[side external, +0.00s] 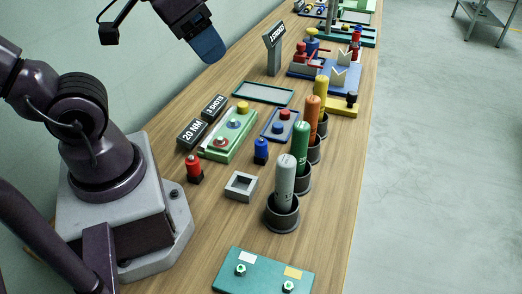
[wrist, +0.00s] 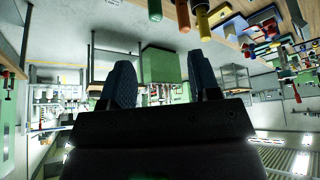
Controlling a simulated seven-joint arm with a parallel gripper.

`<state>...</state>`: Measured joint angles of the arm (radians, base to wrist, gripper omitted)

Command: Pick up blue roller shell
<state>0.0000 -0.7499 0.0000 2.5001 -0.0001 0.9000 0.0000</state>
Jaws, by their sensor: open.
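A small blue cylinder on a dark base (side external: 261,149), which looks like the blue roller shell, stands upright on the wooden table, right of the green tray. A similar red one (side external: 193,168) stands to its left and nearer. My gripper (side external: 208,46) hangs high above the far-left part of the table, well away from the blue cylinder and tilted. In the wrist view my gripper (wrist: 162,82) shows two blue fingers spread apart with nothing between them. The blue cylinder cannot be made out in the wrist view.
A grey square socket (side external: 241,187) stands just in front of the blue cylinder. Several coloured tubes in dark cups, one grey (side external: 285,188), line the right edge. The green tray (side external: 228,135) and a small blue tray (side external: 271,134) lie behind.

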